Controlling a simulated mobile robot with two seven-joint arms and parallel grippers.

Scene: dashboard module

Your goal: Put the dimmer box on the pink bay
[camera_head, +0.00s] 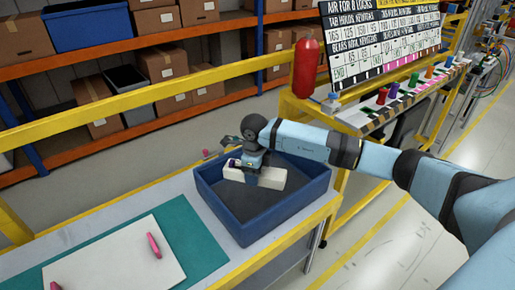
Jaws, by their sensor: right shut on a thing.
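My right gripper (240,165) reaches in from the right and points down into a blue bin (263,229) on the bench. It is shut on a pale, white oblong box (270,178), at the box's left end; this looks like the dimmer box. The box is inside the bin, and I cannot tell whether it touches the bin floor. My fingers are small and partly hidden. I cannot make out a clear pink bay; a pale board (110,262) at the lower left carries pink pieces (153,245). My left gripper is not in view.
The board lies on a teal mat (199,239). A yellow rail (150,87) runs behind the bench, before shelves of cartons. A red bottle (306,68) and a sign board (385,40) stand at the back right, with several coloured items on a ledge.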

